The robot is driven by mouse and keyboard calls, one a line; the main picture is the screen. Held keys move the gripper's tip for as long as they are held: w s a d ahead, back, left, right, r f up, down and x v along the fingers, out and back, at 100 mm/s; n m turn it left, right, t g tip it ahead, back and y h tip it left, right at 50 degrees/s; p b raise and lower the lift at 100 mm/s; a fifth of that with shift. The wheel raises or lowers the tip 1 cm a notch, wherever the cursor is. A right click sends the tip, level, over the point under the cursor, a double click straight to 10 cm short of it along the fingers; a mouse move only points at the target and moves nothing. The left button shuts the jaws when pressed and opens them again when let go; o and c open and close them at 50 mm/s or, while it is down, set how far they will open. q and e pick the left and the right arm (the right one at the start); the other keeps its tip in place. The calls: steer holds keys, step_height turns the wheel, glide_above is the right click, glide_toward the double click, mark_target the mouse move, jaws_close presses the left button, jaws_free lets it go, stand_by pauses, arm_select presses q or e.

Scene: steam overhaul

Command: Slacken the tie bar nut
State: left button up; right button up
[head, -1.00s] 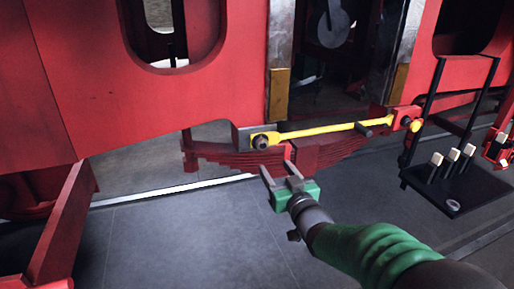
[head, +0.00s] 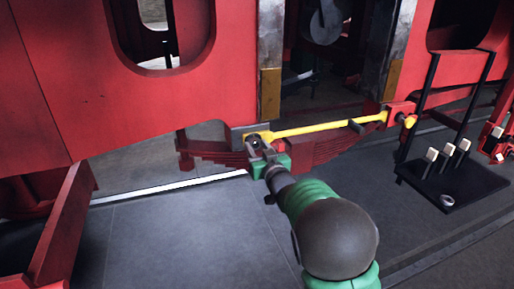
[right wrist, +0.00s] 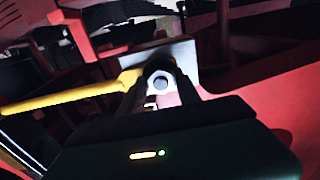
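The yellow tie bar (head: 318,127) runs across the red frame under the doorway. Its left end carries a dark nut, largely covered by my right gripper in the head view. In the right wrist view the nut (right wrist: 161,81) shows as a round grey end at the bar's end (right wrist: 128,80). My right gripper (head: 258,146) is at this left end, and its two dark fingertips (right wrist: 161,92) stand on either side of the nut. I cannot tell whether they press on it. A second nut (head: 409,121) is at the bar's right end. My left gripper is not in view.
A red leaf spring (head: 325,149) lies just below and behind the bar. A black rack (head: 462,184) with pale-topped pegs and a ring stands at the right. The grey floor at front left is clear.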

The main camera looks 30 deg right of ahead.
steer(key=shift+d, duration=0.15)
steer(key=shift+c, duration=3.6)
steer(key=shift+w+a, duration=0.1)
steer(key=shift+a, duration=0.1)
jaws_close()
